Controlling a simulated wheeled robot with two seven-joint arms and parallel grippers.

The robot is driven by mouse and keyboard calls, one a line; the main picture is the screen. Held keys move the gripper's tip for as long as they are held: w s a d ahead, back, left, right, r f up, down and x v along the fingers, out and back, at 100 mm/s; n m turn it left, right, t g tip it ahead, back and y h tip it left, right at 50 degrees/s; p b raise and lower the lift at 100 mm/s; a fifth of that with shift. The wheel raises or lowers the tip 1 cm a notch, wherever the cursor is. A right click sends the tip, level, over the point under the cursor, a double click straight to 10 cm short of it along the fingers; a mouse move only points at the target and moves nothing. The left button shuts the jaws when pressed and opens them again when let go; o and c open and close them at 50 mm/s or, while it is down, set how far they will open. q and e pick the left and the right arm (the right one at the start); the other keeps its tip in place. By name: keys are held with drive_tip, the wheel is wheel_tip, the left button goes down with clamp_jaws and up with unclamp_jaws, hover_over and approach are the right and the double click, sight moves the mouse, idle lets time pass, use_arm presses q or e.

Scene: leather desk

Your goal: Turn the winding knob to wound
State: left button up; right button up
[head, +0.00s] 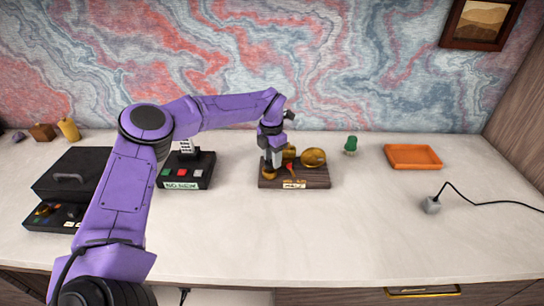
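A dark wooden base (312,180) with brass parts and a pale label stands at the middle back of the desk. A large round brass disc (313,158) sits at its right, a small red pointer (290,167) near its middle, and a small brass knob (268,174) at its left. My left gripper (273,163) points down over the left part of the base, at or just above the small knob. Its fingers are small and partly merge with the brass parts, so I cannot tell whether they touch or grip the knob. My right gripper is out of view.
A black button box (172,184) and a black case (68,173) stand left, partly behind my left arm. An orange tray (413,156), a green object (351,145) and a grey block with a cable (432,205) are right. The front middle of the desk (310,235) is clear.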

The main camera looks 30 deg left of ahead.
use_arm(q)
drive_tip(key=shift+w+a+r+p, duration=0.4)
drive_tip(key=shift+a+r+p, duration=0.3)
drive_tip(key=shift+p, duration=0.45)
drive_tip(key=r, duration=0.1)
drive_tip(key=r+p, duration=0.1)
drive_tip(key=r, duration=0.1)
drive_tip(key=shift+s+d+p, duration=0.15)
drive_tip(key=shift+d+p, duration=0.15)
drive_tip(key=shift+d, duration=0.05)
wheel_tip(320, 180, up, 2)
drive_tip(key=shift+a+p, duration=0.1)
drive_tip(key=shift+p, duration=0.7)
wheel_tip(320, 180, up, 5)
drive_tip(key=p, duration=0.3)
drive_tip(key=shift+f, duration=0.1)
wheel_tip(320, 180, up, 10)
drive_tip(key=b, duration=0.2)
hover_over(271, 162)
drive_tip(key=shift+r, duration=0.25)
